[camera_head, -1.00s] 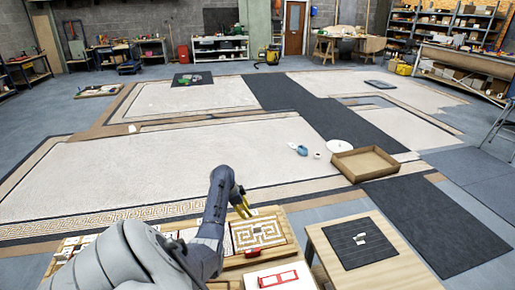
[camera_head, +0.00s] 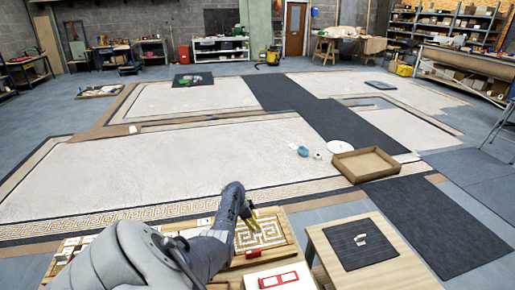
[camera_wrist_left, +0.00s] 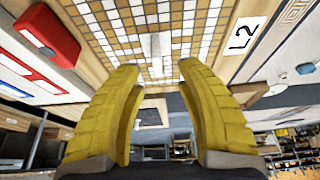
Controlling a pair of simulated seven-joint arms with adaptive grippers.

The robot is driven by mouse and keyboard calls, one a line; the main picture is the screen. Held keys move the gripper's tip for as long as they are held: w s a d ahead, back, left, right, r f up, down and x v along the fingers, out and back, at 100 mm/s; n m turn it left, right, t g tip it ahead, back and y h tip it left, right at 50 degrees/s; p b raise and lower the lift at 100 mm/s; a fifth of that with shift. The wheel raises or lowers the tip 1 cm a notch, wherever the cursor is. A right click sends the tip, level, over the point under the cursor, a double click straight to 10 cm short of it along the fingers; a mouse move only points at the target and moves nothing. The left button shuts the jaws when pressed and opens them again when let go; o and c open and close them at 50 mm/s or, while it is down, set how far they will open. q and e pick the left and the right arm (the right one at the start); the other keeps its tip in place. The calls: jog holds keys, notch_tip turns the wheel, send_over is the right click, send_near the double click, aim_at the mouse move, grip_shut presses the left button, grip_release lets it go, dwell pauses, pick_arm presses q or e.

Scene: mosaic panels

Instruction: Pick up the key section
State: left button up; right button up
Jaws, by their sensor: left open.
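The key section, a mosaic panel (camera_head: 268,235) with a tan and white meander, lies on the wooden bench at the bottom middle. In the left wrist view its tan and white tiles (camera_wrist_left: 195,28) fill the top middle. My left gripper (camera_head: 252,216), with yellow fingers, is above the panel's left part. In the left wrist view the open fingers (camera_wrist_left: 157,72) point toward the panel's edge, with nothing held between them. A small pale upright piece (camera_wrist_left: 155,47) shows between the fingertips; what it is I cannot tell. My right gripper is not in view.
A red frame on a white board (camera_head: 280,278) lies in front of the panel. A dark mat (camera_head: 352,258) lies on a wooden table at right. An empty wooden tray (camera_head: 343,173) is on the floor.

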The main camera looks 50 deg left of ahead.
pick_arm(q)
jog(key=shift+x, duration=2.2)
jog(key=shift+d, duration=0.2)
grip_shut()
